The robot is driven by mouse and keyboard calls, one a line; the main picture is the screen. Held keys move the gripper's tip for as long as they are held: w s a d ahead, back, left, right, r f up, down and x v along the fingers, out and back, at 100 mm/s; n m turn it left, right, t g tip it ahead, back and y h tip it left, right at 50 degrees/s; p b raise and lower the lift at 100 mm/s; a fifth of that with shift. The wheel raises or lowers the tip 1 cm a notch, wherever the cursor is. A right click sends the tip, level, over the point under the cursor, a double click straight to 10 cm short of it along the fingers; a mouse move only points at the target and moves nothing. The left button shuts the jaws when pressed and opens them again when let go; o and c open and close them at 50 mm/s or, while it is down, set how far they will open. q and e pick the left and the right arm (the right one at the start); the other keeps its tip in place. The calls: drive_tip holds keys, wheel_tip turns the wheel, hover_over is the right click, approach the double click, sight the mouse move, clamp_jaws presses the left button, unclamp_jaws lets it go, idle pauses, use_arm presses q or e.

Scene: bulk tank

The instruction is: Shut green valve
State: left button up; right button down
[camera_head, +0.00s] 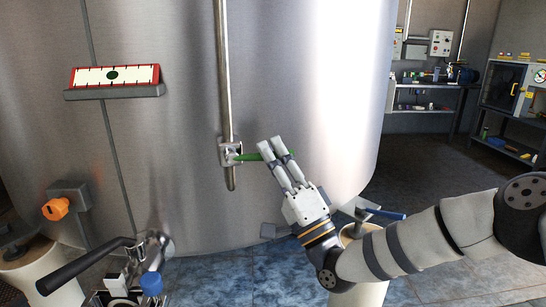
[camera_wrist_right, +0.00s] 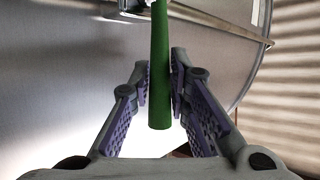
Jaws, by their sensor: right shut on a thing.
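The green valve handle (camera_head: 248,156) sticks out to the right from a metal valve body (camera_head: 229,151) on a vertical pipe on the big steel tank. My right gripper (camera_head: 271,149) is at the handle's free end, with a finger on either side of it. In the right wrist view the green handle (camera_wrist_right: 160,75) runs down between the two purple-padded fingers of the gripper (camera_wrist_right: 161,90), which are shut on it. In the head view the fingers hide part of the handle's outer end. My left gripper does not show.
A red-framed gauge panel (camera_head: 115,75) sits on a ledge on the tank. An orange knob (camera_head: 56,209) and a black lever (camera_head: 85,265) are at lower left. A blue-handled valve (camera_head: 381,213) is behind my right forearm. Benches with equipment (camera_head: 437,86) stand at the back right.

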drive_tip(key=shift+f, duration=0.1)
drive_tip(key=c, duration=1.5)
unclamp_jaws()
drive_tip(key=v, duration=1.2)
